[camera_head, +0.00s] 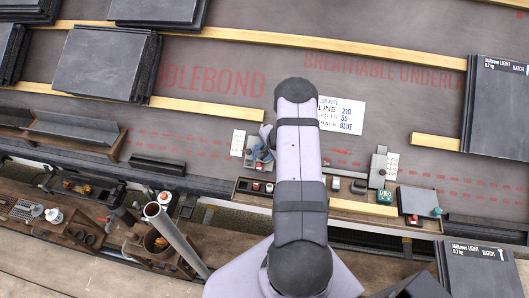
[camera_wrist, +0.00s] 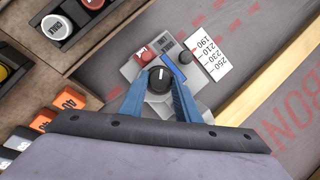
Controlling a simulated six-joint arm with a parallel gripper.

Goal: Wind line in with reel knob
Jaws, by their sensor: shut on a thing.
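In the wrist view a round black knob (camera_wrist: 159,79) with a white mark sits on a grey device (camera_wrist: 136,68). My gripper (camera_wrist: 160,88) has its two blue fingers shut on this knob, one on each side. The device also carries a red button (camera_wrist: 145,54), a blue strip (camera_wrist: 175,70) and a smaller dark knob (camera_wrist: 185,59). A white scale card (camera_wrist: 212,58) reading 190 to 250 lies beside it.
A white note (camera_head: 341,115) reads line 210, 55, chalk blue. A second grey device (camera_head: 378,167) stands to the right. Wooden battens (camera_head: 207,107) and slate stacks (camera_head: 108,62) lie on the roof. Orange blocks (camera_wrist: 69,99) and a tray of pots (camera_wrist: 60,25) lie left in the wrist view.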

